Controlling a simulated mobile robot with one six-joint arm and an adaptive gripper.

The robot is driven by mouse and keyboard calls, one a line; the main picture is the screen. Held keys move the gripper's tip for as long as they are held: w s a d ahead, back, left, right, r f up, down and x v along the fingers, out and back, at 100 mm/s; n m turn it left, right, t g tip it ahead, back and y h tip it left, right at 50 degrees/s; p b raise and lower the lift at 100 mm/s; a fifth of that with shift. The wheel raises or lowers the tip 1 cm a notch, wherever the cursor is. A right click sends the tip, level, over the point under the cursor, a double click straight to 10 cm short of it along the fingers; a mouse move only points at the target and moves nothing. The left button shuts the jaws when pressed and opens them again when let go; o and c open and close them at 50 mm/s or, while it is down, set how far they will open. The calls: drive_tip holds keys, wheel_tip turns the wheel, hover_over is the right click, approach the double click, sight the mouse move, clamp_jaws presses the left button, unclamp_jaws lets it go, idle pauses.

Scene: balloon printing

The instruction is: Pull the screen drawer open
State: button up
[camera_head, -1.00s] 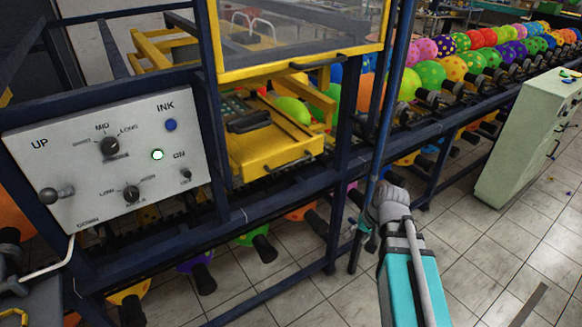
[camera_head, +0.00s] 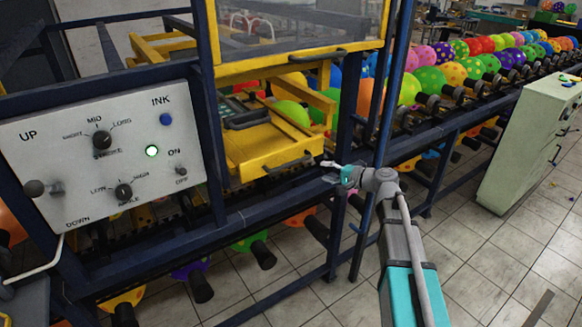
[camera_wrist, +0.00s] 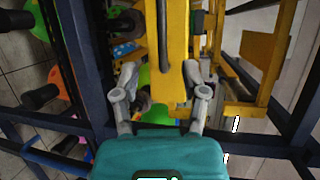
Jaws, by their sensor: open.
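The yellow drawer (camera_head: 265,145) sits low in the blue machine frame, under the clear screen panel. A dark bar handle (camera_head: 290,165) runs along its front edge. My gripper (camera_head: 328,164) is just right of that handle in the head view, pointing left at it. In the wrist view my gripper (camera_wrist: 160,72) is open, one finger on each side of a yellow part (camera_wrist: 178,60) of the machine. I cannot tell whether the fingers touch the drawer or its handle.
A blue upright post (camera_head: 378,110) stands close beside my arm. A control panel (camera_head: 100,155) is on the left. Rows of spotted balloons (camera_head: 440,75) run along the line at the back right. A pale green cabinet (camera_head: 525,145) stands right, with open tiled floor before it.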

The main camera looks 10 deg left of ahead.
sight(293, 164)
drive_tip(key=shift+w+a, duration=0.1)
idle(0.4)
drive_tip(key=b+x, duration=0.2)
drive_tip(key=x, duration=1.1)
drive_tip(key=shift+w+a, duration=0.1)
drive_tip(key=shift+a, duration=0.25)
drive_tip(key=shift+r, duration=0.1)
clamp_jaws()
